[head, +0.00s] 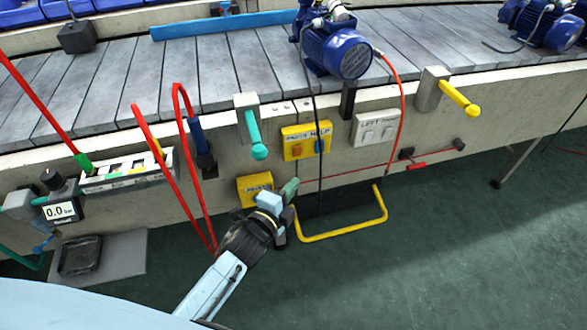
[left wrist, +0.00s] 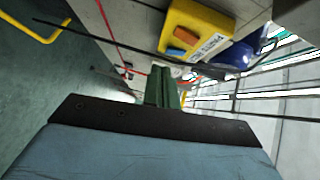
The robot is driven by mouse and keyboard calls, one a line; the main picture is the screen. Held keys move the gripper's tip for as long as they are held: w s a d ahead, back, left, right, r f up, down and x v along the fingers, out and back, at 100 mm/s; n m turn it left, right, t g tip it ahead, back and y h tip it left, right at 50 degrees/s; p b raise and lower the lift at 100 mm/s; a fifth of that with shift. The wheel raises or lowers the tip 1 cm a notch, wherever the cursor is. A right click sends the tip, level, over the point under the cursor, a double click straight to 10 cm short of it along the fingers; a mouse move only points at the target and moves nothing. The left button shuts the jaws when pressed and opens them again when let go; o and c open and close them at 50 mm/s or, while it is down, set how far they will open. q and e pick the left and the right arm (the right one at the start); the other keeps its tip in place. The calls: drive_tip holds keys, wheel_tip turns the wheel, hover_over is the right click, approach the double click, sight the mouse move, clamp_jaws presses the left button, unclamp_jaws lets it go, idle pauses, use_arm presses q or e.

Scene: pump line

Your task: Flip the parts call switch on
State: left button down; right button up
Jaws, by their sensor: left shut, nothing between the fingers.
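A yellow box with a dark-lettered label that seems to read PARTS (head: 252,184) sits low on the line's side wall in the head view. My left gripper (head: 290,188) is shut and empty just right of this box; its arm covers the box's lower right part. Whether they touch I cannot tell, and the box's switch lever is not clearly visible. In the left wrist view the green fingers (left wrist: 163,88) are together. Above it is a yellow HELP box (head: 306,141) with an orange and a blue rocker; it also shows in the left wrist view (left wrist: 198,32). My right gripper is not in view.
A white LIFT panel (head: 376,128) is right of the HELP box. A teal lever (head: 254,132) and a yellow lever (head: 459,98) stick out. A yellow bar (head: 345,230) juts out below. Red hoses (head: 168,185) hang at left. A blue pump (head: 338,50) sits on the conveyor.

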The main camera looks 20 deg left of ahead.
use_arm(q)
drive_tip(key=p+v, duration=0.1)
drive_tip(key=v, duration=0.5)
drive_tip(key=shift+s+f, duration=0.2)
drive_tip(key=shift+f, duration=0.5)
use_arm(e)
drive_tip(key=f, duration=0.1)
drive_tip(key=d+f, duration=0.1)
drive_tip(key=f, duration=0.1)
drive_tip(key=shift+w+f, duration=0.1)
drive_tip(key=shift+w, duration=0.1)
use_arm(q)
drive_tip(key=shift+a, duration=0.1)
